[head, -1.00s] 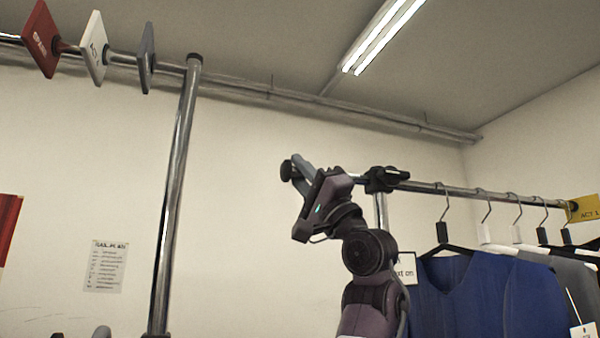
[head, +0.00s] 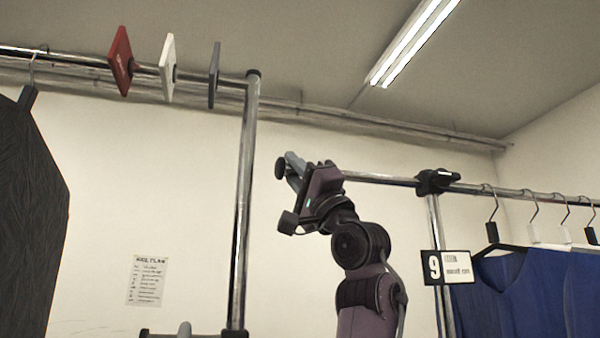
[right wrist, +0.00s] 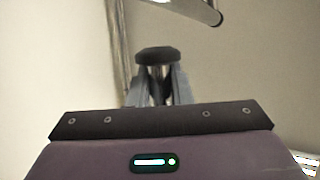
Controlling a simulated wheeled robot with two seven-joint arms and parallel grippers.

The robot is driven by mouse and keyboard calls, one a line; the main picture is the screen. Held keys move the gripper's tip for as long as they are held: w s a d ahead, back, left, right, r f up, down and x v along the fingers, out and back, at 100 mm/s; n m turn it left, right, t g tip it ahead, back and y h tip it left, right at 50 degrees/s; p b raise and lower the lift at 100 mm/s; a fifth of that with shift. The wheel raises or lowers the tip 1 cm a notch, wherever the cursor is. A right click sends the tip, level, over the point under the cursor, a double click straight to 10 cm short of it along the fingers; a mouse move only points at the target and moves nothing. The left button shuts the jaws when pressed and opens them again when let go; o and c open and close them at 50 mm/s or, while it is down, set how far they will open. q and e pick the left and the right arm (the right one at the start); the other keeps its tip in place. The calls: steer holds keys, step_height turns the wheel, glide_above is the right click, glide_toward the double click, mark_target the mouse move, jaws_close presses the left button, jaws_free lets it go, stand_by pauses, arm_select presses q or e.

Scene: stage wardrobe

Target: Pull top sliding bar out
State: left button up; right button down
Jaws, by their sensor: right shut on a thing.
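The top sliding bar (head: 378,179) of the right rack runs level to the left from a black clamp (head: 437,181) on the upright. My right gripper (head: 294,172) is shut on the bar near its free left end. The bar's round dark end cap (head: 281,169) sticks out just beyond the fingers. In the right wrist view the two grey fingers close around the bar (right wrist: 157,82), with the dark cap (right wrist: 157,54) in front of them. I do not see my left gripper for certain.
A left rack stands across a gap, with an upright post (head: 244,210) and red, white and grey square tags (head: 213,75) on its top rail. A dark garment (head: 28,210) hangs at far left. Blue garments (head: 530,295) and a "9" sign (head: 447,267) are at right.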

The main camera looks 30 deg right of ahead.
steer(key=c, duration=1.4)
jaws_free()
steer(key=shift+w+a+f, duration=0.1)
steer(key=shift+o, duration=0.5)
steer(key=shift+a, duration=0.15)
steer(key=b+v, duration=0.5)
steer(key=v, duration=0.2)
steer(key=shift+s+f, duration=0.25)
steer(key=shift+s, duration=0.05)
